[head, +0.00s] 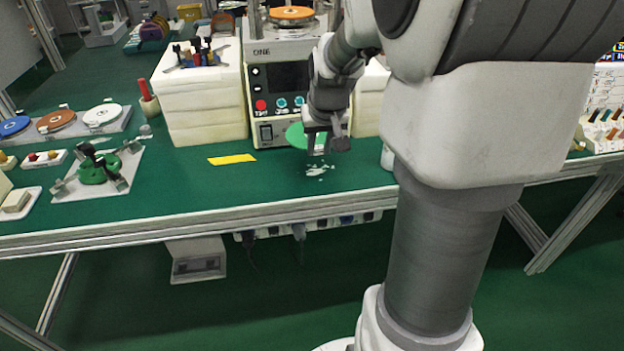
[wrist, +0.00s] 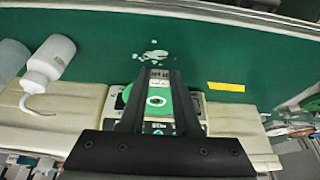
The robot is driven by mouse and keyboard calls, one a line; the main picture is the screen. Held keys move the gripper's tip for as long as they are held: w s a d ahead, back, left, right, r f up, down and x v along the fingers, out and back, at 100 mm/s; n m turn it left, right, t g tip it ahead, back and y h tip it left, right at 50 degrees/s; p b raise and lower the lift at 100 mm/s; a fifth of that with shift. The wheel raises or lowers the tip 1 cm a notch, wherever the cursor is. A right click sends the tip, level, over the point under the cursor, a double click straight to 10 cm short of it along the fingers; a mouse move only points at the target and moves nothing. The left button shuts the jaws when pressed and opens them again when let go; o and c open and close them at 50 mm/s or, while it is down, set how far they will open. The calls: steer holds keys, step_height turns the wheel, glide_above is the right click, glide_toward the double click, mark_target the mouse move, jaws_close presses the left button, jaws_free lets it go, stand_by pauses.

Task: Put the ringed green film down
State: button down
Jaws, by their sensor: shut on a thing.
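My gripper (head: 322,148) is shut on the ringed green film (head: 297,136), in front of the grey machine. The film is a thin bright green disc and shows to the left of my fingers in the head view. In the wrist view my gripper's fingers (wrist: 160,74) point toward the bench, and the film (wrist: 158,91) shows between them with a white ring around a darker centre. My fingers hide part of the film. It appears to be held above the green bench top (head: 270,180), but the exact height cannot be told.
White scraps (head: 319,170) and a yellow strip (head: 231,159) lie on the bench near my gripper. The machine with a dark screen (head: 288,76) stands behind, beside stacked white blocks (head: 203,105). A white bottle (wrist: 50,58) stands close by. A fixture plate (head: 98,172) is at left.

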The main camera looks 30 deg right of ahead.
mark_target(318, 187)
step_height(318, 187, down, 10)
steer(key=b, duration=0.3)
steer(key=shift+b, duration=0.35)
steer(key=shift+f, duration=0.1)
steer(key=c, duration=0.6)
jaws_free()
steer(key=p+v, duration=0.4)
steer(key=v, duration=0.8)
